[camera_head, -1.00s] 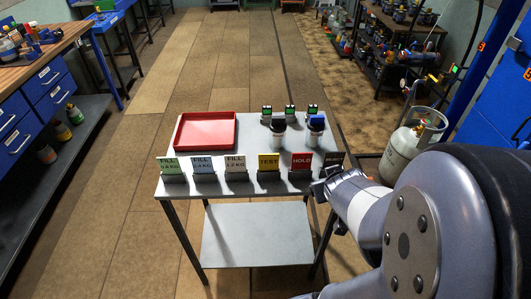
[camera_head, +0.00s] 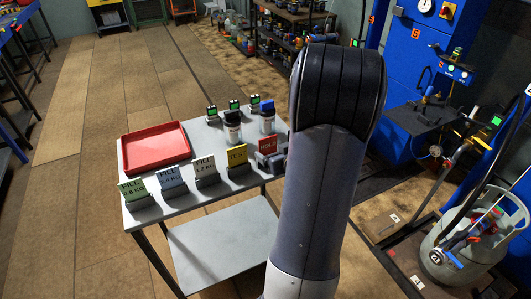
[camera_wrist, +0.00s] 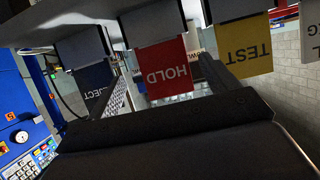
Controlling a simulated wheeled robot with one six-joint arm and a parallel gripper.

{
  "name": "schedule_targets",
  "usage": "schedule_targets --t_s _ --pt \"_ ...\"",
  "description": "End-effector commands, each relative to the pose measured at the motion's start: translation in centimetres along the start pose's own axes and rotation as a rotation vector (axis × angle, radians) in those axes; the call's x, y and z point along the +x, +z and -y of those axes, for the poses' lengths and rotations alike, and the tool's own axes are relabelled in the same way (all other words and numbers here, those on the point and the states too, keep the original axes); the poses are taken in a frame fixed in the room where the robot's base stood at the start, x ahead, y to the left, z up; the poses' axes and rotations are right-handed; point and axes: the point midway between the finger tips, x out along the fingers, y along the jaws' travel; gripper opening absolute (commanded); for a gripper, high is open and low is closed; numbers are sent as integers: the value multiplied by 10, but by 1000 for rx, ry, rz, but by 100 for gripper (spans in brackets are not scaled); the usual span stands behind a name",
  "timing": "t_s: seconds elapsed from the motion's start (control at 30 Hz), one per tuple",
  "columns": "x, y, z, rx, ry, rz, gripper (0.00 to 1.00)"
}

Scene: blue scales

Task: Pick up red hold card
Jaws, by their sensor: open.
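The red HOLD card (camera_head: 267,145) stands in its holder at the right end of the visible card row on the small grey table (camera_head: 190,208). My gripper (camera_head: 270,160) is in front of its lower part. In the wrist view the red HOLD card (camera_wrist: 168,66) appears upside down in the middle. My gripper (camera_wrist: 165,85) is open there, one finger on each side of the card's picture. I cannot tell whether the fingers touch it. The yellow TEST card (camera_wrist: 245,45) is to the right, and a dark card ending in "JECT" (camera_wrist: 97,88) is to the left.
Green (camera_head: 133,190), blue (camera_head: 171,179) and pale (camera_head: 205,169) FILL cards continue the row. My arm hides the table's right side. A gas cylinder (camera_head: 470,250) stands at right.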

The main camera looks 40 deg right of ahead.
Motion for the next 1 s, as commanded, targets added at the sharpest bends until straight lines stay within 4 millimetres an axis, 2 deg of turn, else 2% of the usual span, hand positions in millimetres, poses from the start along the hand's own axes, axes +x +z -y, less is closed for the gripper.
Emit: schedule_targets --t_s 0.23,0.53,0.83,1.0 --pt "20 0 2 -1 -1 1 82" --pt "59 1 5 -1 0 1 82" --pt "63 1 4 -1 2 0 81" --pt "62 1 4 -1 2 0 67"
